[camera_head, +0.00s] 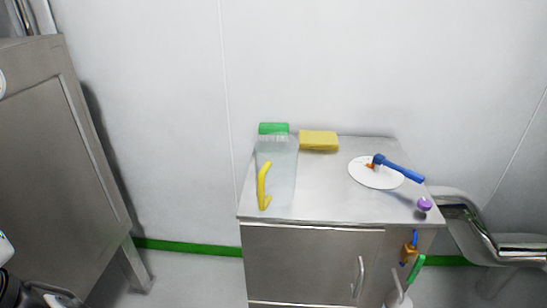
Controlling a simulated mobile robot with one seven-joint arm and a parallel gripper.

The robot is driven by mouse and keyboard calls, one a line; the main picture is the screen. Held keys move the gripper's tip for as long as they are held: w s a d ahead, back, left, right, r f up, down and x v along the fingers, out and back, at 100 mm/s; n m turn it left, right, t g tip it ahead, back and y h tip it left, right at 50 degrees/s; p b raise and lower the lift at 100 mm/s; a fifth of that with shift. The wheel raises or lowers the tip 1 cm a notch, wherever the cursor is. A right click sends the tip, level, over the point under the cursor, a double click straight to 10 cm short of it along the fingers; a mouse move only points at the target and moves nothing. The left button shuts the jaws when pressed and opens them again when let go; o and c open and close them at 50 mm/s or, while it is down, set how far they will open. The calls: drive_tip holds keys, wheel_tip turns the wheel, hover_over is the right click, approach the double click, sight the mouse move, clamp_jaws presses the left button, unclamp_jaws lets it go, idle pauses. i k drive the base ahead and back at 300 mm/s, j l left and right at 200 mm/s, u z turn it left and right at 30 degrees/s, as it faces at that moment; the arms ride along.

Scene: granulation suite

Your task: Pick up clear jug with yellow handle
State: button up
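The clear jug (282,180) with a yellow handle (263,186) stands upright at the left end of the steel cabinet top (325,195). Its body is see-through and pale, and the handle faces the front left. A green block-like thing (273,128) shows just behind the jug's top; I cannot tell whether it touches the jug. My gripper's fingers are not in view. Only white and dark parts, likely of my arm, show at the lower left edge, well away from the jug.
A yellow sponge-like block (319,141) lies behind the jug, to its right. A white disc (376,173) with a blue-handled tool (400,170) and a purple knob (424,204) are at the right. A steel cabinet (60,150) stands far left, pipes (480,235) at right. The middle front top is clear.

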sight(272, 177)
drive_tip(key=i+j+z, duration=0.15)
drive_tip(key=z, duration=0.2)
drive_tip(key=i+j+z, duration=0.2)
drive_tip(key=z, duration=0.15)
